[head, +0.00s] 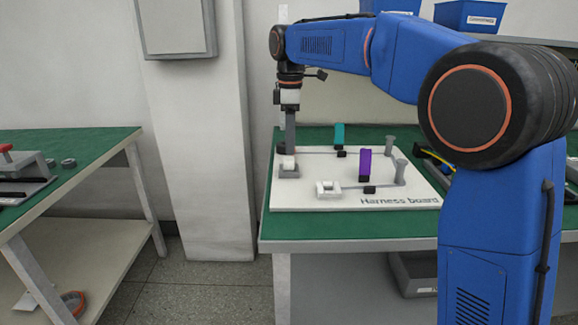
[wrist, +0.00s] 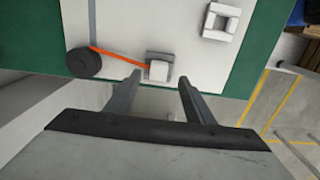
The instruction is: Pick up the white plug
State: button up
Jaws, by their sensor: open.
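The white plug (head: 288,163) is a small white block seated in a grey holder (head: 288,173) at the left edge of the white harness board (head: 300,201). In the wrist view the plug (wrist: 158,72) sits in its grey holder, with an orange wire running left to a round black post (wrist: 84,62). My gripper (head: 290,150) points down over the plug. In the wrist view my gripper (wrist: 160,78) is open and empty, its fingertips on either side of the plug in the picture. I cannot tell the exact height gap.
A white square socket frame (head: 328,189) sits on the board, right of the plug. A purple upright block (head: 364,164), a teal block (head: 339,135) and grey posts (head: 400,172) stand farther right. A green-topped bench (head: 70,160) is at far left.

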notch_tip(320, 180, down, 5)
jog(key=shift+w+a+r, duration=0.1)
jog(key=shift+a, duration=0.05)
jog(key=shift+c, duration=0.2)
jog(key=c, duration=1.1)
jog(key=shift+r, duration=0.15)
notch_tip(320, 180, up, 10)
notch_tip(320, 180, up, 5)
send_over(289, 158)
jog(key=shift+f, duration=0.2)
